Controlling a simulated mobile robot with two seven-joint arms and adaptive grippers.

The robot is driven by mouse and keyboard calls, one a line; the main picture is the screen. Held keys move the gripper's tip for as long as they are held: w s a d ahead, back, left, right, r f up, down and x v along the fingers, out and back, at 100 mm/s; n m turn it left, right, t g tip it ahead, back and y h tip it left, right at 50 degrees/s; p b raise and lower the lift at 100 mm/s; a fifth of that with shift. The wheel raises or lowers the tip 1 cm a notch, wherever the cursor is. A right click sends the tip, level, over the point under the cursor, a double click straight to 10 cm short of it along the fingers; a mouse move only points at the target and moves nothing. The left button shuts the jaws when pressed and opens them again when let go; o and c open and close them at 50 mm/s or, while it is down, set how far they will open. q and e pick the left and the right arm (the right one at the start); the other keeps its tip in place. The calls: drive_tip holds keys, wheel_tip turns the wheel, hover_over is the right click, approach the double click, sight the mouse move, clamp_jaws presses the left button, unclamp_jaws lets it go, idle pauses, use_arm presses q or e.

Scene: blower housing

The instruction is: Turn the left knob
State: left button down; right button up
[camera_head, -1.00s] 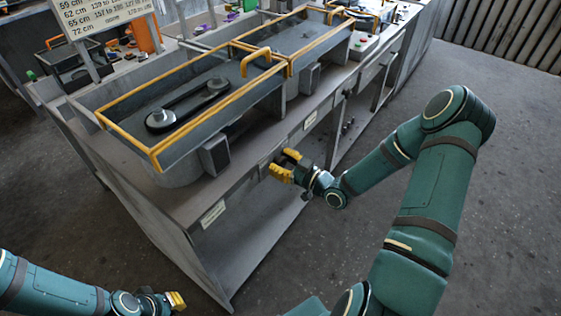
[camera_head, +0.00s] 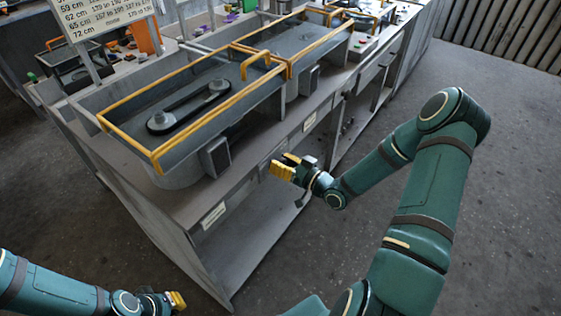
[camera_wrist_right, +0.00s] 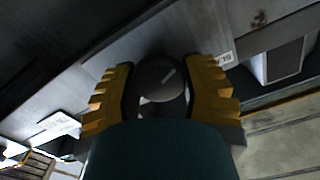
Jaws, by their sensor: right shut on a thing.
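The left knob (camera_wrist_right: 162,80) is dark and round with a pale mark slanting up to the right. It sits on the grey front panel of the bench. My right gripper (camera_wrist_right: 160,95) has its yellow fingers on either side of the knob and is shut on it. In the head view my right gripper (camera_head: 288,168) is at the bench front and largely hides the knob. My left gripper (camera_head: 175,301) is low at the lower left, away from the bench front; its fingers are too small to read.
The grey bench (camera_head: 150,210) carries a yellow-railed housing with a belt and pulleys (camera_head: 188,105). A grey box (camera_head: 215,157) juts from its side above the panel. A white label (camera_head: 213,215) is left of my right gripper. Open floor (camera_head: 500,210) lies to the right.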

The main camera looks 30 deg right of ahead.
drive_tip(key=shift+m, duration=1.1)
drive_tip(key=o, duration=1.2)
drive_tip(key=v, duration=1.2)
